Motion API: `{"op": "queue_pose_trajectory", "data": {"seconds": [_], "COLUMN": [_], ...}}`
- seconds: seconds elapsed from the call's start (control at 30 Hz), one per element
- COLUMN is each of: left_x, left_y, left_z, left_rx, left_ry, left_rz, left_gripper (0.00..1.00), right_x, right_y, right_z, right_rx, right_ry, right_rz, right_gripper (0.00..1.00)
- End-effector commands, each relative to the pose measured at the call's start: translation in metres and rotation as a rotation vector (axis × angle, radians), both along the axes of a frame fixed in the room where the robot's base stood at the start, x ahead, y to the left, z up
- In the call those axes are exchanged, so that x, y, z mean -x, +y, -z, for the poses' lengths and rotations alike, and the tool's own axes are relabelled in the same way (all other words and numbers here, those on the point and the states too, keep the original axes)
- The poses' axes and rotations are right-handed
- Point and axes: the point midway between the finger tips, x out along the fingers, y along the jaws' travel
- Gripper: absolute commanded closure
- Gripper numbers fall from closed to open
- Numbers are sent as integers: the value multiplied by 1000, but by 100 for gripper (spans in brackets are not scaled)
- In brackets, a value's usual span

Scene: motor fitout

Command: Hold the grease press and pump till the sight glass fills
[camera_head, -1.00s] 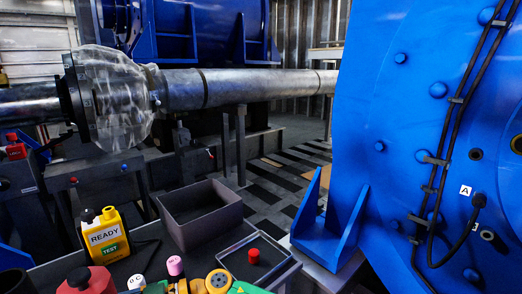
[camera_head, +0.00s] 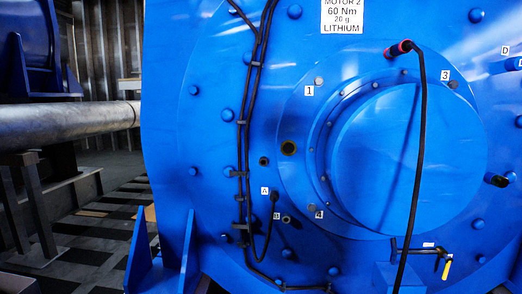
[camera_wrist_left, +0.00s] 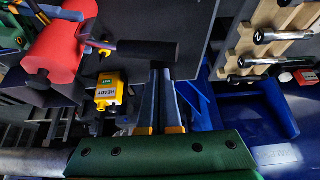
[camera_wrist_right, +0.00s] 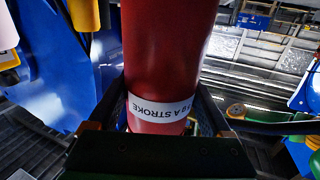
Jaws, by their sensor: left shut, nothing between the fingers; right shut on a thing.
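The grease press is a red cylinder (camera_wrist_right: 165,60) with a white band reading "A STROKE". My right gripper (camera_wrist_right: 163,100) is shut around it. It also shows in the left wrist view (camera_wrist_left: 65,48), with a black-gripped lever (camera_wrist_left: 148,51) sticking out from it. My left gripper (camera_wrist_left: 160,74) is shut and empty, its tips close to the lever grip; I cannot tell if they touch. In the head view a black hose (camera_head: 418,150) hangs from a red-and-black coupling (camera_head: 398,48) on the blue motor (camera_head: 220,130). A round dark-gold port (camera_head: 289,148) may be the sight glass; its fill is unclear.
The motor carries a label (camera_head: 342,14) reading "MOTOR 2, 60 Nm, 20 g, LITHIUM". A black cable (camera_head: 242,130) runs down its face. A small valve-like fitting with a yellow end (camera_head: 446,268) sits low. A yellow READY device (camera_wrist_left: 110,91) and a socket rack (camera_wrist_left: 245,62) show in the left wrist view.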

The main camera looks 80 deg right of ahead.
Motion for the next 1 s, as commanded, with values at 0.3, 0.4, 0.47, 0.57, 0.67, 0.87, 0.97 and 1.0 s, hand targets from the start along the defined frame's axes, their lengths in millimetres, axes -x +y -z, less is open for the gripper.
{"op": "queue_pose_trajectory", "data": {"seconds": [0.3, 0.4, 0.47, 0.57, 0.67, 0.87, 0.97, 1.0], "left_x": [0, 0, 0, 0, 0, 0, 0, 0], "left_y": [0, 0, 0, 0, 0, -1, -1, -1], "left_z": [19, 26, 30, 35, 42, 40, 28, 22], "left_rx": [0, 0, 0, 0, 0, 0, 1, 1], "left_ry": [2, 3, 3, 3, 5, 2, 2, 0], "left_rz": [0, 1, 1, 1, 1, 1, 0, 0], "left_gripper": [100, 100, 100, 100, 100, 100, 100, 100], "right_x": [0, 0, 0, 0, 0, 0, 0, 0], "right_y": [0, 0, 0, 0, 0, 0, 0, 0], "right_z": [-1, -1, -1, -1, -1, -1, -1, -1], "right_rx": [-2, -2, -3, -3, -3, -4, -4, -4], "right_ry": [-2, -1, -1, -1, 0, 0, 0, 1], "right_rz": [0, 0, 0, 0, 0, 0, 0, 0], "right_gripper": [100, 100, 100, 100, 100, 100, 100, 100]}}
